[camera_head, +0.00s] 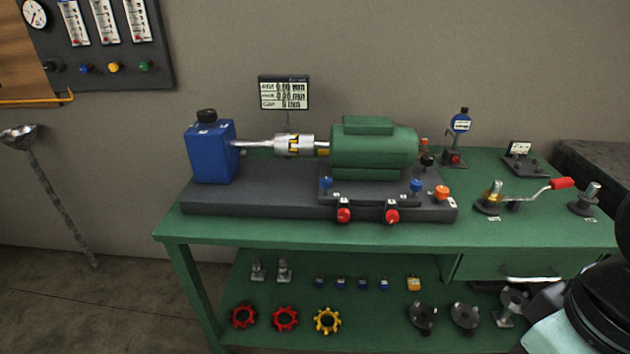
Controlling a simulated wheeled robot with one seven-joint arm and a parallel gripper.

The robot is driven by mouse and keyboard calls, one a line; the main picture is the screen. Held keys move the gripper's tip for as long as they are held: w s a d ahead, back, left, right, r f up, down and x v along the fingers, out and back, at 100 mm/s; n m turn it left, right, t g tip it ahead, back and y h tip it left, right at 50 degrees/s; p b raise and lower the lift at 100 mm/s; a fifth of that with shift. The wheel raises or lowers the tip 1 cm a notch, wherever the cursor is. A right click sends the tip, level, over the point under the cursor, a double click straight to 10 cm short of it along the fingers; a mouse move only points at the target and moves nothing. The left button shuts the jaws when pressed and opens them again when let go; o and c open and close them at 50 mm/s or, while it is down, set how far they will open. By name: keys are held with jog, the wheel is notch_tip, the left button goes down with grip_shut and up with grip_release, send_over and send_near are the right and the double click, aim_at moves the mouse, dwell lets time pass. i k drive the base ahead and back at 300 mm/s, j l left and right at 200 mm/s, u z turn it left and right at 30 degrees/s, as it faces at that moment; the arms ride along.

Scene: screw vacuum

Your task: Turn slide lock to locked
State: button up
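A green motor (372,150) sits on a dark grey base (260,202) on the green workbench (470,232). An orange knob (442,192) stands at the right end of the base. Two red knobs (344,215) are on the base's front, and blue knobs (326,183) stand near the motor's feet. The labels are too small to read, so I cannot tell which part is the slide lock or its position. Part of my arm (600,295) shows at the lower right edge, apart from the base. My gripper's fingers are not in view.
A blue pump block (210,152) is at the left, linked to the motor by a shaft and coupling (295,145). A red-handled lever (562,183) lies at the right. A gauge display (284,93) stands behind. The lower shelf holds several small parts, including a yellow ring (327,321).

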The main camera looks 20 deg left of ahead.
aim_at(442, 193)
jog(key=i+j, duration=0.7)
jog(key=i+z, duration=0.05)
jog(key=i, duration=0.05)
